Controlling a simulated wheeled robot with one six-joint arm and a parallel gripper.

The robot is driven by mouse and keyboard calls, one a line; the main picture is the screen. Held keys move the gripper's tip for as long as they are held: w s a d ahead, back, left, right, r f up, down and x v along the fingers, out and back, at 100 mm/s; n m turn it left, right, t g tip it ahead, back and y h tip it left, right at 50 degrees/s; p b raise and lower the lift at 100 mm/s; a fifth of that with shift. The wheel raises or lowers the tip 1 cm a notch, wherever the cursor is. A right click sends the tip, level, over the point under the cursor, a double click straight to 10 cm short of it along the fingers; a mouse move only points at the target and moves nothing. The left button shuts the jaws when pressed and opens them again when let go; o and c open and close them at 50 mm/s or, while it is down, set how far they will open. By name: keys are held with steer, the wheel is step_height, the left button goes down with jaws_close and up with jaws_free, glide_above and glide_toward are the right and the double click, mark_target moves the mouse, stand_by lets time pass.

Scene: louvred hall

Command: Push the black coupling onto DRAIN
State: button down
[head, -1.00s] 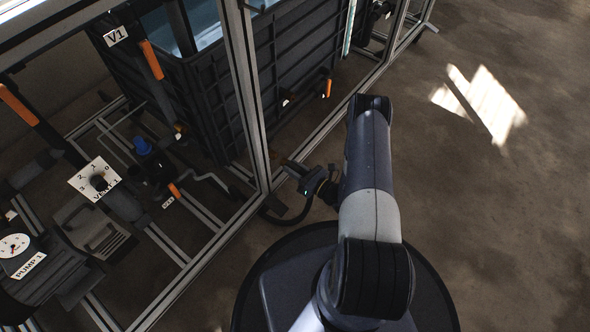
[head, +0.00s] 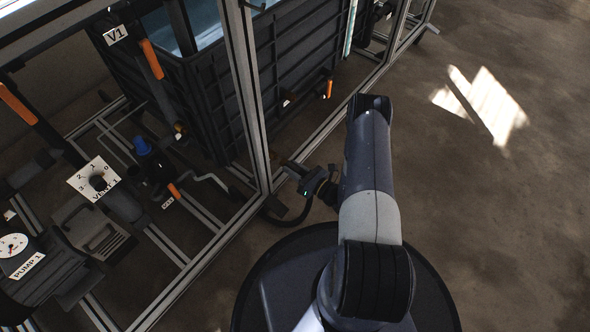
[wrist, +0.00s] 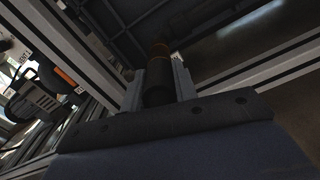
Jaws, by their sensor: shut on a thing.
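The black coupling (wrist: 158,86) is a dark cylinder between the two grey fingers of my gripper (wrist: 157,92) in the wrist view. My gripper is shut on it. I cannot tell whether the two touch or overlap. No DRAIN label is readable, so I cannot confirm this fitting is DRAIN. In the head view my gripper (head: 291,169) is low beside the frame post, pointing toward the tank; the coupling is too dark to make out there.
A grey frame post (head: 247,100) and floor rail (head: 335,110) stand close to my gripper. The dark ribbed tank (head: 295,60) is behind them. Orange-handled valves, a VENT 1 dial (head: 96,181) and PUMP 1 are left. Floor at right is clear.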

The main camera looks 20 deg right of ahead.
mark_target(300, 173)
steer(key=shift+b+x, duration=0.45)
steer(key=shift+x, duration=0.8)
steer(key=c, duration=1)
jaws_free()
steer(key=shift+c, duration=0.2)
steer(key=shift+s, duration=0.1)
steer(key=shift+v, duration=3.5)
steer(key=shift+d, duration=0.15)
